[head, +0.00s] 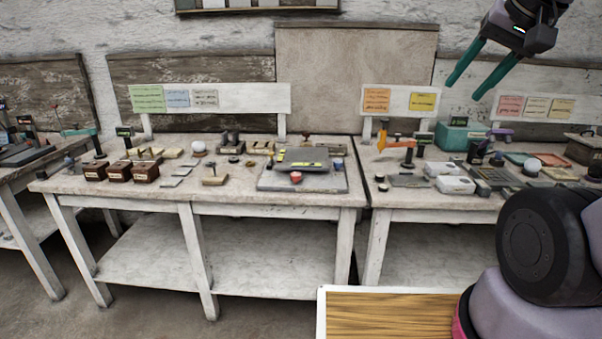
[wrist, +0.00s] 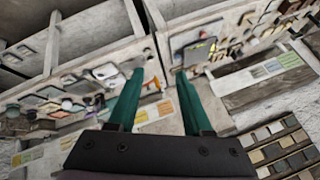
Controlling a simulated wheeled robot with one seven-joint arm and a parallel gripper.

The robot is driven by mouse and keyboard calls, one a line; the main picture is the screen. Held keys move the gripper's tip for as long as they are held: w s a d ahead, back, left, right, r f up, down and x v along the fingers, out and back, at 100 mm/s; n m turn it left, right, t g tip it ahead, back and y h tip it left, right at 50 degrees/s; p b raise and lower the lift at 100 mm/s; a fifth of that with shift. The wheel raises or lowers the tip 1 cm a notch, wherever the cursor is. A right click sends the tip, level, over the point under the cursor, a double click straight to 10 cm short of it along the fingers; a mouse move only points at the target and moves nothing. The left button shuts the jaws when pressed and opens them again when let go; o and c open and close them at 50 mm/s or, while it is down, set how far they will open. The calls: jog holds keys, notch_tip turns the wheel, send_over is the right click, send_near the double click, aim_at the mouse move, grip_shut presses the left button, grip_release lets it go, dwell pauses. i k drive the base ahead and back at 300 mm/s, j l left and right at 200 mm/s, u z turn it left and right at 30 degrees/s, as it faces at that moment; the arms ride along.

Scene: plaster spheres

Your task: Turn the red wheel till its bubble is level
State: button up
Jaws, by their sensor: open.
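My gripper (head: 463,91) is high at the upper right, in the air above the right table and far from the wheel. Its two teal fingers are apart with nothing between them, as the wrist view also shows (wrist: 160,72).
Brown boxes (head: 120,171) and a white sphere (head: 198,147) stand left on the same table. The right table holds an orange tool (head: 396,142), white boxes (head: 456,185) and a teal box (head: 461,136). A wooden top (head: 390,318) is close in front. Open air lies above the tables.

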aim_at(295, 176)
jog(key=i+j, duration=0.2)
jog(key=j, duration=0.15)
jog(key=i+j, duration=0.2)
jog(key=j, duration=0.15)
jog(key=i+j, duration=0.2)
jog(key=j, duration=0.15)
jog(key=i+j, duration=0.2)
jog(key=j, duration=0.15)
